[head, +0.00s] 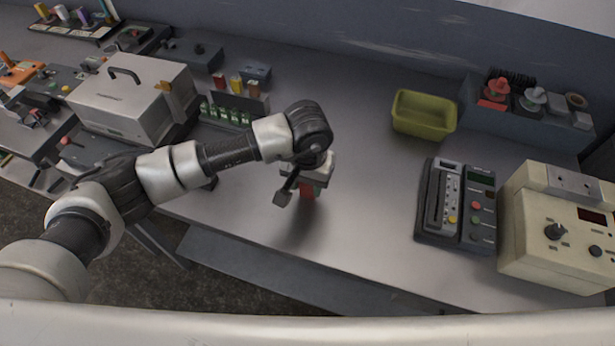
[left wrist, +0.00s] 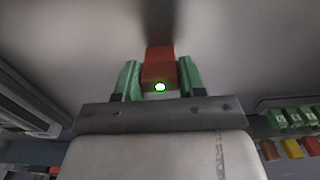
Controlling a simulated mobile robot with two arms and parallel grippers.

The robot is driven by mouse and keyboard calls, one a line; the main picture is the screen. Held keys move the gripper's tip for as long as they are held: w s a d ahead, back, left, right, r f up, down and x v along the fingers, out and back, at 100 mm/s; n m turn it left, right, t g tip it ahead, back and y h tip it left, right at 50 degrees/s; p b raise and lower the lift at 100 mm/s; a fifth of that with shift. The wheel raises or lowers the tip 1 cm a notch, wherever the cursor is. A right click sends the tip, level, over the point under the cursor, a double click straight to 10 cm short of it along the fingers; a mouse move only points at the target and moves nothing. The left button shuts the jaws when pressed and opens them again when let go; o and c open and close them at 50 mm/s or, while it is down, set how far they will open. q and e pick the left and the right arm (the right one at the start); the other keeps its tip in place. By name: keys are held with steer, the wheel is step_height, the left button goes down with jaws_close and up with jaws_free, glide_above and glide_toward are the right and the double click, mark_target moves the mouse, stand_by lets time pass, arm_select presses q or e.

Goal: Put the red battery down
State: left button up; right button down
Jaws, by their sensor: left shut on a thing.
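My left gripper (head: 306,184) is over the open middle of the grey workbench (head: 350,215). It is shut on the red battery (head: 306,190), which points down toward the bench top. In the left wrist view the red battery (left wrist: 160,54) sits between the two green fingers of the left gripper (left wrist: 160,76). A dark shadow lies at the battery's far end. I cannot tell whether the battery touches the bench. My right gripper is not in view.
A yellow-green bin (head: 424,115) stands back right. A dark meter panel (head: 456,204) and a cream instrument box (head: 560,225) stand at the right. A grey case (head: 130,100) and a rack of green cells (head: 226,114) are at the left. The bench around the gripper is clear.

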arm_select(q)
steer(key=shift+f+b, duration=0.25)
steer(key=shift+b, duration=0.05)
steer(key=o, duration=1)
steer(key=shift+r, duration=0.1)
steer(key=shift+r+p, duration=0.3)
steer(key=shift+p, duration=0.05)
step_height(320, 180, up, 12)
steer(key=b, duration=0.4)
steer(key=shift+f, duration=0.15)
steer(key=shift+s, duration=0.1)
